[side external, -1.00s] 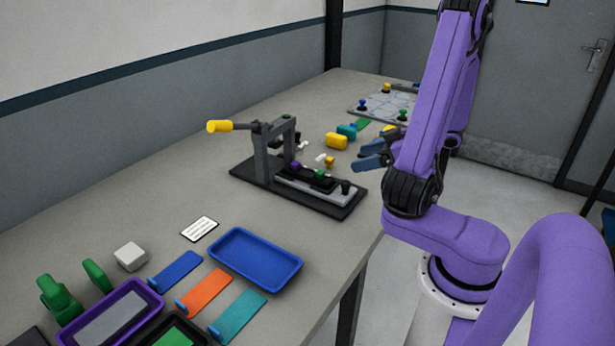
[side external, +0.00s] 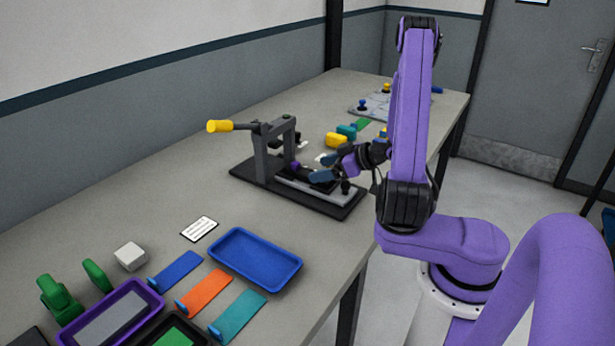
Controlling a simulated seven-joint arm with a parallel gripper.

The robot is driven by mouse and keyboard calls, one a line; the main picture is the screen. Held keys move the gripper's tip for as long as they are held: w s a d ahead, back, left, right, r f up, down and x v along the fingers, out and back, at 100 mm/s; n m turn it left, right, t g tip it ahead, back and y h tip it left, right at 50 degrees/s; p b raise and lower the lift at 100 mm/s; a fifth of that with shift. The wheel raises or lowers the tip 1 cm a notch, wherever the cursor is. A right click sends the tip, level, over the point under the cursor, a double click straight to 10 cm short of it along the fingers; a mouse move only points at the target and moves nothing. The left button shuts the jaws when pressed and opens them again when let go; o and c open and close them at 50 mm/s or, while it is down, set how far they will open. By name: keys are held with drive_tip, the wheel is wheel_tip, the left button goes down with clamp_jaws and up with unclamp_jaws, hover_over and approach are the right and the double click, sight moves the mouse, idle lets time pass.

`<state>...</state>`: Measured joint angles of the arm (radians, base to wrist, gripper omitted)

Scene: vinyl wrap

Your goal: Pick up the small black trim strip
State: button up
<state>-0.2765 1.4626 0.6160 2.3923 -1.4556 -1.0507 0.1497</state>
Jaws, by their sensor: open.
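A black fixture (side external: 333,208) with a grey upright frame and a yellow-handled lever stands on the table. A grey bar (side external: 310,192) lies along its base. A small dark strip (side external: 294,175), which may be the black trim strip, lies along the fixture behind the bar. My gripper (side external: 320,167) is open, with its blue fingertips pointing left over the right part of the fixture. The fingers hide part of the dark strip. I cannot tell whether they touch it.
A yellow block (side external: 336,139) and a teal block (side external: 347,131) sit behind my gripper. A blue tray (side external: 255,256), coloured strips and green holders are at the front left. The lever's yellow handle (side external: 232,126) sticks out left.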

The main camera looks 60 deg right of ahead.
drive_tip(key=shift+d+f+x, duration=0.1)
drive_tip(key=shift+d+x, duration=0.1)
drive_tip(key=shift+x, duration=0.95)
drive_tip(key=shift+d+f+x, duration=0.15)
drive_tip(key=shift+d+x, duration=0.05)
drive_tip(key=shift+x, duration=1)
drive_tip(key=shift+r, duration=0.1)
drive_tip(key=shift+c, duration=0.4)
drive_tip(key=c, duration=1.1)
